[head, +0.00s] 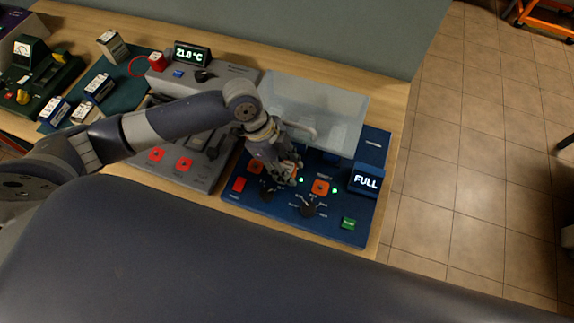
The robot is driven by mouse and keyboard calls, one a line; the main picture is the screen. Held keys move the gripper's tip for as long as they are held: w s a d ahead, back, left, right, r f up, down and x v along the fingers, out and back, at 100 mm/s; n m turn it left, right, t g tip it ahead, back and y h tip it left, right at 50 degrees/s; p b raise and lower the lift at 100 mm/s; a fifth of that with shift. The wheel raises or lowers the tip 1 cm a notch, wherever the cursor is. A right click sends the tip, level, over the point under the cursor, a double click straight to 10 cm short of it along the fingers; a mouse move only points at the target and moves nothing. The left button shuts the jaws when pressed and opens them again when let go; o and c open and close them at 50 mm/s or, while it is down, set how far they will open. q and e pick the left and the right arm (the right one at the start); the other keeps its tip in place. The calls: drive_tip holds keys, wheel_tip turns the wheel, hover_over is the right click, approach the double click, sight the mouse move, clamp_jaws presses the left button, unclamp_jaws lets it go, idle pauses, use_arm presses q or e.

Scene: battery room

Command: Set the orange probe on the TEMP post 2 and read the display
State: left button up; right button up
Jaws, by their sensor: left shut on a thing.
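My left gripper (287,178) is low over the blue panel (240,196), between its two orange squares. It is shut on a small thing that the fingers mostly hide. A bit of orange shows at the fingers, but I cannot tell for sure that it is the orange probe. The small black display (191,54) on the grey unit (235,72) reads 21.8 °C. A second display (366,182) on the blue panel reads FULL. I cannot make out which spot is TEMP post 2. My right gripper is not in view.
A clear cover (330,105) stands behind my gripper, over the back of the blue panel. Black knobs, one of them here (308,210), stand close by. A green button (348,224) is at the front right. Batteries stand on a green mat (122,70) at the left.

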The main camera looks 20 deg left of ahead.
sight(285, 166)
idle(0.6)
use_arm(q)
drive_tip(key=shift+f, duration=0.7)
drive_tip(key=o, duration=0.8)
drive_tip(key=shift+c, duration=0.2)
drive_tip(key=p+v, duration=0.5)
drive_tip(key=v, duration=0.1)
drive_tip(key=shift+p+v, duration=0.95)
drive_tip(key=shift+v, duration=1.65)
